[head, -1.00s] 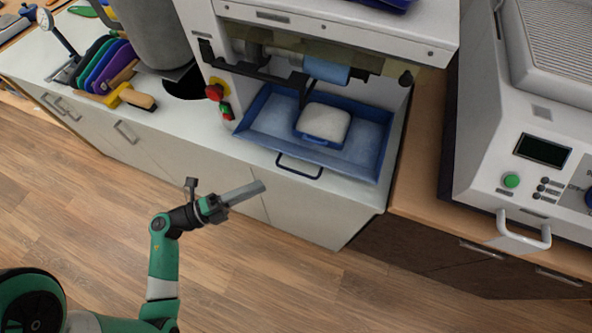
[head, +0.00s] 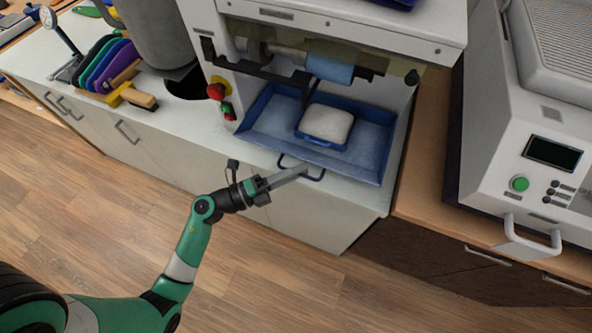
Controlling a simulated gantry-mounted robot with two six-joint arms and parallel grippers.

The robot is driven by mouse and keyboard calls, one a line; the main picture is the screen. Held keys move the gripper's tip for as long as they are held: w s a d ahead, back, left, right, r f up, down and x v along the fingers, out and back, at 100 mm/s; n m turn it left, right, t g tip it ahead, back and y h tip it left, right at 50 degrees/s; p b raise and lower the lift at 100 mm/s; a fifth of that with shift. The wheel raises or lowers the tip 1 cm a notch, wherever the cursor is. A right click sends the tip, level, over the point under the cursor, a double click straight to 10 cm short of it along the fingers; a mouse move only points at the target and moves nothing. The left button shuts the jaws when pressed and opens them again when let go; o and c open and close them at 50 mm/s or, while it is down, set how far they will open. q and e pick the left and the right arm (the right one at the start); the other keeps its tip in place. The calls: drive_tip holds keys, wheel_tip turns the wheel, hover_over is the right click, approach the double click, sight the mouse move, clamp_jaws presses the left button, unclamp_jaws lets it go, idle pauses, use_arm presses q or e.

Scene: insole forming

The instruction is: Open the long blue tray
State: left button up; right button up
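The long blue tray (head: 262,142) sits under the white machine, on the white counter. A dark loop handle (head: 316,178) sticks out from its front edge. A smaller blue-rimmed pan with a pale, rounded filling (head: 326,123) sits inside the tray. My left gripper (head: 303,171) reaches in from the lower left, with its grey fingertips over the handle's middle. The fingers overlap in this view, so their gap and any contact with the handle cannot be made out. My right gripper is not in view.
The white machine (head: 345,27) with a roller and dark bars stands directly above the tray. Red and green buttons (head: 217,91) are left of it. Colored tools (head: 106,70) stand on the left counter. A white appliance (head: 530,110) is at right. The floor in front is clear.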

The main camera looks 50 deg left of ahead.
use_arm(q)
clamp_jaws()
drive_tip(key=shift+d, duration=0.1)
idle(1.1)
